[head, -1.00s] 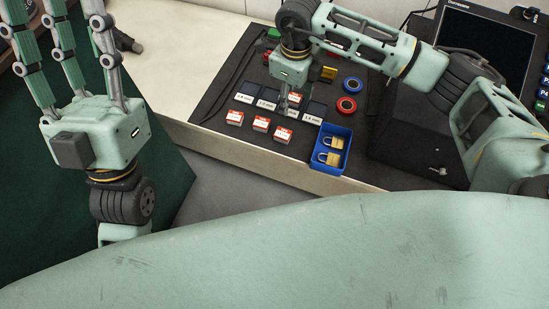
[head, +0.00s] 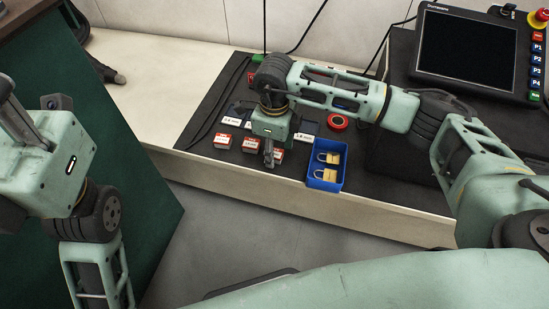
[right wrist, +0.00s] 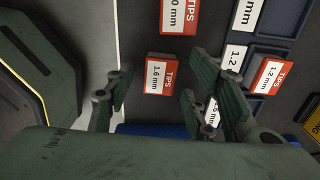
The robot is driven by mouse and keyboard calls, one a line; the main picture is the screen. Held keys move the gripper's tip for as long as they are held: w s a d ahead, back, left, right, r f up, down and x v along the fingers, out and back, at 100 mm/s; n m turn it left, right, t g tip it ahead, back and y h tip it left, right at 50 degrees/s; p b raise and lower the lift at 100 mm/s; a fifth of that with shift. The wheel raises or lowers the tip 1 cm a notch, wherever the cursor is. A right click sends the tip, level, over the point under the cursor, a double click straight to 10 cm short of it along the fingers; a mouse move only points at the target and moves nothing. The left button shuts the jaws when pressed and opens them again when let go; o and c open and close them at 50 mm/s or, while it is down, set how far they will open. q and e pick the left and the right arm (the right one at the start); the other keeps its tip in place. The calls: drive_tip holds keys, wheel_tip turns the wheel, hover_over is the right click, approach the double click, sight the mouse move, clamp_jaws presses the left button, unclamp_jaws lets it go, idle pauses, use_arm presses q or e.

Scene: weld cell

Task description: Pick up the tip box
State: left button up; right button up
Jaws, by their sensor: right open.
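My right gripper (head: 269,158) is open and points down over the row of tip boxes. In the right wrist view the 1.6 mm tip box (right wrist: 162,76), white with a red TIPS end, shows between the open fingers (right wrist: 152,96), not gripped. In the head view the tip box at the row's right end (head: 277,154) is partly hidden by this gripper. Two more red-and-white boxes stand left of it, a middle one (head: 251,145) and an end one (head: 223,141). A 1.2 mm box (right wrist: 268,76) lies by the labelled slots. My left gripper (head: 18,125) is at the left edge, its fingers partly cut off.
A blue bin (head: 313,184) with brass padlocks stands right of the boxes. A red round roll (head: 338,122) lies behind it. A monitor (head: 478,45) stands at the back right. The pale bench (head: 150,75) is mostly clear at left.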

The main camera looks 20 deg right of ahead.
drive_tip(key=shift+f, duration=0.1)
clamp_jaws()
idle(0.5)
